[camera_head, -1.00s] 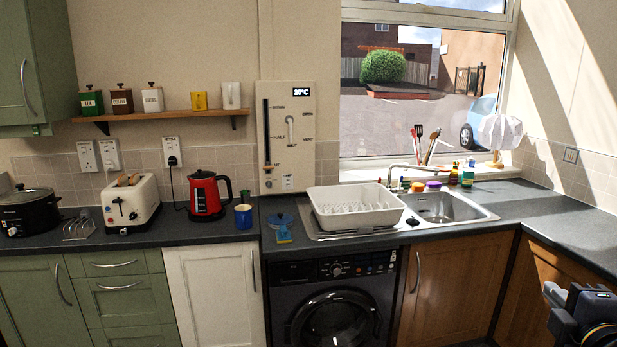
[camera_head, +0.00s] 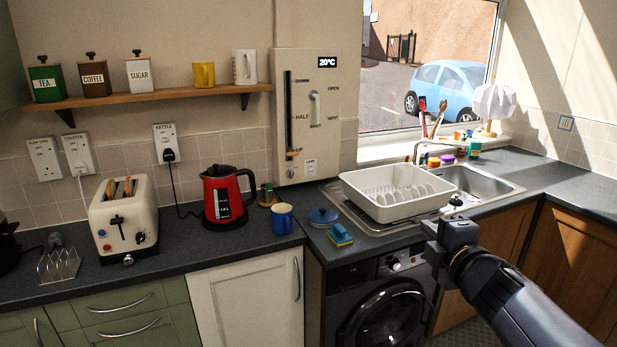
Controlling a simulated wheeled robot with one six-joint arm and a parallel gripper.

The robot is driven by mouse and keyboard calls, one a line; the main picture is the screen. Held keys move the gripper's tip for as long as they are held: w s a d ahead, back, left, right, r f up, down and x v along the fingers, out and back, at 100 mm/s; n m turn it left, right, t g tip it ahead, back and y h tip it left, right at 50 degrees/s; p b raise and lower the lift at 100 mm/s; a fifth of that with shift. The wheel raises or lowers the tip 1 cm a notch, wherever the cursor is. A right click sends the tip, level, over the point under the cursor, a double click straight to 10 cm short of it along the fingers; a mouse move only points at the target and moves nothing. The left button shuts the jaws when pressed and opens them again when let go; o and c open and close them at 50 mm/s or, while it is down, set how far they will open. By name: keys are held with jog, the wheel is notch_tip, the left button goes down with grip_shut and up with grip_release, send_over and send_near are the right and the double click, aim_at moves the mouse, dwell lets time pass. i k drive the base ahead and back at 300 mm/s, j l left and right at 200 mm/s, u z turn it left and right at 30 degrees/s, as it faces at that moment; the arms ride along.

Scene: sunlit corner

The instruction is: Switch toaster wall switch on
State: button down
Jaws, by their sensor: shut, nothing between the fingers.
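The toaster wall switch (camera_head: 79,154) is a white plate labelled TOASTER on the tiled wall, between the slow cooker plate and the kettle plate. A white cord runs down from it. Its rocker is too small to read as on or off. The cream toaster (camera_head: 124,219) with bread in its slots stands on the counter below. My gripper (camera_head: 447,210) is at the right, in front of the sink and dish rack, far from the switch. Its jaws are shut and empty.
A slow cooker switch (camera_head: 44,159) and a kettle switch (camera_head: 166,144) flank the toaster switch. A toast rack (camera_head: 58,266), red kettle (camera_head: 227,196), blue mug (camera_head: 282,219) and white dish rack (camera_head: 395,201) stand on the counter. A shelf (camera_head: 150,97) hangs above the switches.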

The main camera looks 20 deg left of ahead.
aim_at(73, 145)
jog(key=j, duration=0.55)
jog(key=j+u, duration=0.15)
jog(key=j, duration=0.4)
jog(key=i+j, duration=0.1)
jog(key=j, duration=0.45)
jog(key=i+j+u, duration=0.1)
jog(key=j, duration=0.4)
jog(key=j+u, duration=0.1)
jog(key=j, duration=0.45)
jog(key=i+j, duration=0.15)
jog(key=j, duration=0.4)
jog(key=i+j, duration=0.15)
jog(key=j, duration=0.2)
jog(key=i+j+u, duration=0.1)
jog(key=j, duration=0.25)
jog(key=i+j, duration=0.2)
jog(key=i+j+u, duration=0.1)
jog(key=j, duration=0.35)
